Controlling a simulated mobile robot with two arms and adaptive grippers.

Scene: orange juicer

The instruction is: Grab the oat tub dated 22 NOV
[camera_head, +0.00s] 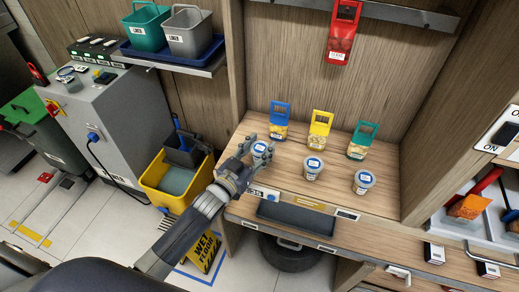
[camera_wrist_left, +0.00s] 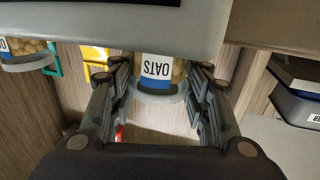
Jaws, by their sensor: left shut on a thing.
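My left gripper (camera_head: 252,149) is shut on an oat tub (camera_head: 262,150) at the left end of the wooden counter. In the left wrist view the same tub (camera_wrist_left: 157,72) sits between the two fingers (camera_wrist_left: 160,95), with an upside-down OATS label on it. Two similar tubs with white and blue labels stand to the right, a middle tub (camera_head: 313,168) and a right tub (camera_head: 363,182). Dates on the tubs are too small or hidden to read. My right gripper is not in view.
Blue (camera_head: 279,121), yellow (camera_head: 319,129) and green (camera_head: 361,141) handled packs stand behind the tubs. A red pack (camera_head: 342,34) hangs above. A dark tray (camera_head: 296,217) lies at the front edge. A yellow mop bucket (camera_head: 158,182) stands on the floor at left.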

